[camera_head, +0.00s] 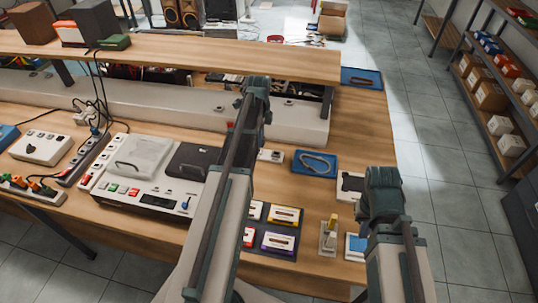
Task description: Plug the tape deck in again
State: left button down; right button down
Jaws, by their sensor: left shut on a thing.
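The tape deck (141,196) sits on the bench at left centre, with a clear lid, a dark lid, coloured buttons and a small display. A grey power strip (72,168) lies left of it, with dark cords running up from it. A white trunking (165,102) with small sockets runs along the back of the bench. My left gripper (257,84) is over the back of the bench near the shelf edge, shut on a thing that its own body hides. My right gripper (384,178) is near the bench's right edge; its fingertips are unclear. I cannot tell which cord is the deck's.
A raised wooden shelf (200,48) crosses the back. Several cassettes (279,242), a blue tray (314,163) and a small stand (329,238) lie on the right. A white knob box (40,148) is at the left. Clear floor (450,200) lies right of the bench.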

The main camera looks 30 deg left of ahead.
pick_arm(q)
jog(key=w+a, duration=0.2)
jog(key=shift+w+a+r, duration=0.1)
jog(key=shift+a+r, duration=0.05)
jog(key=shift+a, duration=0.25)
pick_arm(e)
jog(key=shift+r, duration=0.1)
